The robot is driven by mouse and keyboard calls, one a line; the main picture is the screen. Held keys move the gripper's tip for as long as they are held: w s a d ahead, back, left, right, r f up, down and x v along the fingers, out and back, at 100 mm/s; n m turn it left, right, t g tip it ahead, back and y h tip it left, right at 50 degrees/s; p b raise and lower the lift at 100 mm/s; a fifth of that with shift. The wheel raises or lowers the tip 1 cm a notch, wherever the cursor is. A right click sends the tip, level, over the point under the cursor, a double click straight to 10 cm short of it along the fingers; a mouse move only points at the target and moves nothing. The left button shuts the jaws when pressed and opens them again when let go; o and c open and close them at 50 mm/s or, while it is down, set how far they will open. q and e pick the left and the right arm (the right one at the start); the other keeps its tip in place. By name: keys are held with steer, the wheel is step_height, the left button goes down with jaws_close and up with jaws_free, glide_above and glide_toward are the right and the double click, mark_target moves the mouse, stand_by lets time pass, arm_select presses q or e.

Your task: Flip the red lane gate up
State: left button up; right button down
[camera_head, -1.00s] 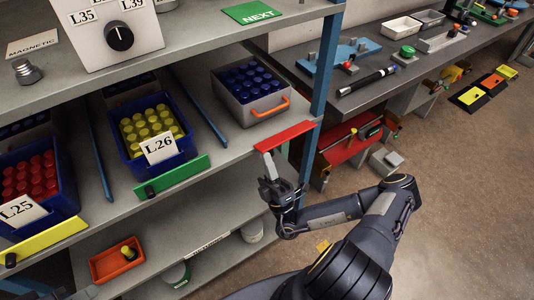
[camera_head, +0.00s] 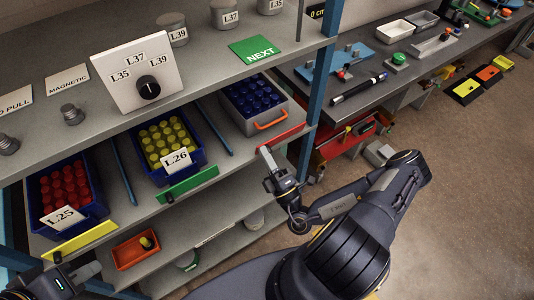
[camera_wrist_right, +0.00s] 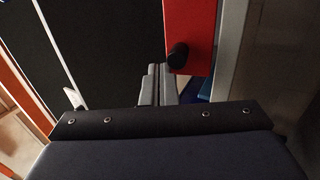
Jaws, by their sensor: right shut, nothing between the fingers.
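The red lane gate (camera_head: 284,136) is a flat bar along the front edge of the middle shelf, in front of the grey bin of blue-capped items. It lies in line with the shelf edge, like the green and yellow gates. In the right wrist view the red gate (camera_wrist_right: 190,25) shows with its black knob (camera_wrist_right: 178,55). My right gripper (camera_head: 265,155) is shut and empty at the gate's left end. Its fingertips (camera_wrist_right: 158,82) are just beside and below the knob; I cannot tell if they touch. My left gripper (camera_head: 45,287) is partly in view at lower left, its fingers unclear.
The green gate (camera_head: 188,185) and yellow gate (camera_head: 80,242) front the L26 and L25 bins. A blue shelf post (camera_head: 313,95) stands right of the red gate. An orange tray (camera_head: 135,250) sits on the lower shelf. The floor (camera_head: 450,180) at right is open.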

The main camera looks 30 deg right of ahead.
arm_select(q)
steer(key=shift+r+p, duration=0.35)
steer(key=shift+r, duration=0.15)
arm_select(e)
steer(key=shift+w+r, duration=0.5)
steer(key=shift+r, duration=0.05)
steer(key=shift+w, duration=0.15)
